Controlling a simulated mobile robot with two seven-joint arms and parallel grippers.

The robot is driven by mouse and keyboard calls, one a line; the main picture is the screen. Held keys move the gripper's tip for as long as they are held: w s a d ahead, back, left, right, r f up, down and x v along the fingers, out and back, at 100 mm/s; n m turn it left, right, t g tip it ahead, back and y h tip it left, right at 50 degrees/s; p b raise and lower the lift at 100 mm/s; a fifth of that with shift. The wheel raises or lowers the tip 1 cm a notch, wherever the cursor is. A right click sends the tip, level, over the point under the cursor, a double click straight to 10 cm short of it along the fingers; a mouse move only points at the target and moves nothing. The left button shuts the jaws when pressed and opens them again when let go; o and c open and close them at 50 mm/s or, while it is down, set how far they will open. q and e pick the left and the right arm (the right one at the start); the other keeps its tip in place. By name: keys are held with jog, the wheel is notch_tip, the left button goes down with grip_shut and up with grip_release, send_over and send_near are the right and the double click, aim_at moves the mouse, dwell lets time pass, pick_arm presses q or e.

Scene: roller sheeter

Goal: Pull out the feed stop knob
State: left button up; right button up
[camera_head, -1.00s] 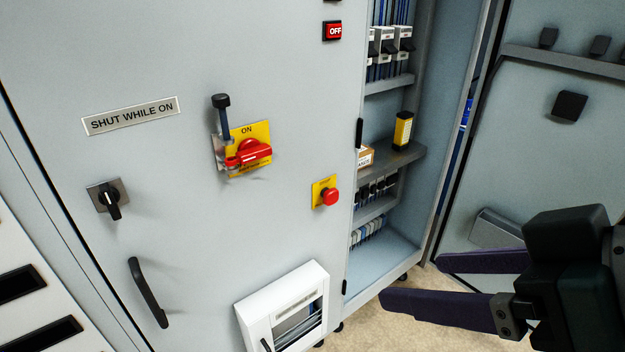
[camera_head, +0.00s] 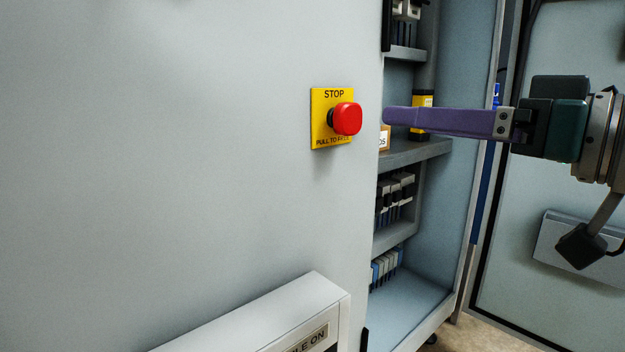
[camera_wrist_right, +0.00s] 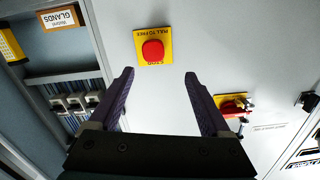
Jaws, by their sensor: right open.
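The feed stop knob (camera_head: 347,118) is a red mushroom button on a yellow plate (camera_head: 322,134) marked STOP, on the grey cabinet front. My right gripper (camera_head: 388,115) is just to the right of the knob, its fingers pointing left toward it, apart from it. In the right wrist view the knob (camera_wrist_right: 152,51) sits beyond the open fingertips (camera_wrist_right: 158,75), roughly midway between them. The gripper is empty. My left gripper is not in view.
An open cabinet bay with shelves (camera_head: 410,152) lies behind the right gripper. A white framed box (camera_head: 275,315) juts from the front below the knob. The red-handled switch shows in the right wrist view (camera_wrist_right: 232,105). The panel left of the knob is clear.

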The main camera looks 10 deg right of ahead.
aim_at(353, 119)
jog(key=x, duration=0.3)
jog(key=b+x, duration=0.1)
jog(key=x, duration=0.3)
jog(key=d+x, duration=0.1)
jog(key=x, duration=0.2)
jog(key=shift+w+a+f, duration=0.15)
jog(key=shift+w+f, duration=0.05)
jog(key=shift+w, duration=0.35)
grip_shut()
dwell(0.4)
